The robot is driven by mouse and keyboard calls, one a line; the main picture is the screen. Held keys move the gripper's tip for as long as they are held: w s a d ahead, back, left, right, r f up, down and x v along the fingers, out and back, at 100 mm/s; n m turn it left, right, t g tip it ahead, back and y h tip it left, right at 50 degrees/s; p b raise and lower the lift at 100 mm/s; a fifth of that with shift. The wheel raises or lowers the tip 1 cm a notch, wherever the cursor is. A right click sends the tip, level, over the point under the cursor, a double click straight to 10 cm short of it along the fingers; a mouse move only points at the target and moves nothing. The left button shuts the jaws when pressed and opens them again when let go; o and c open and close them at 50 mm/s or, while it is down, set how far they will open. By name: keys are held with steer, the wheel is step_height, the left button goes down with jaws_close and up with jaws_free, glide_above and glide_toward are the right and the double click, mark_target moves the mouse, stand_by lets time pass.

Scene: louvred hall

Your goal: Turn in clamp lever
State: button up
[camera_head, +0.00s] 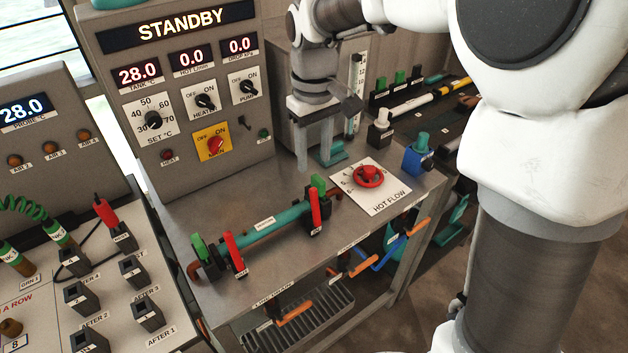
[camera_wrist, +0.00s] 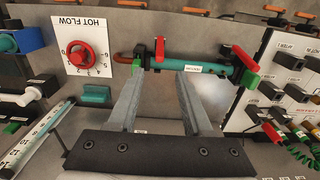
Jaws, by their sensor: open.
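A teal tube (camera_head: 272,228) lies across the metal bench top, held by a dark clamp at each end. One red clamp lever (camera_head: 315,208) with a green part stands at the right clamp, near the flow dial. The other red clamp lever (camera_head: 234,254) stands at the left clamp. Their labels are too small to read. In the wrist view the dial-side lever (camera_wrist: 160,49) shows just beyond the fingertips, and the other lever (camera_wrist: 238,57) lies to the right. My gripper (camera_head: 315,157) is open and empty, pointing down behind the tube; its two fingers also show in the wrist view (camera_wrist: 160,80).
A red HOT FLOW knob (camera_head: 369,176) sits on a white plate right of the tube. The control panel (camera_head: 181,110) reads STANDBY and stands behind. A blue fitting (camera_head: 417,160) is at the right edge. A labelled socket board (camera_head: 110,300) is at left.

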mark_target(314, 208)
step_height(314, 208, down, 15)
steer(key=shift+f+b, duration=0.15)
steer(key=shift+b, duration=0.55)
steer(key=shift+c, duration=0.2)
jaws_close()
stand_by(0.9)
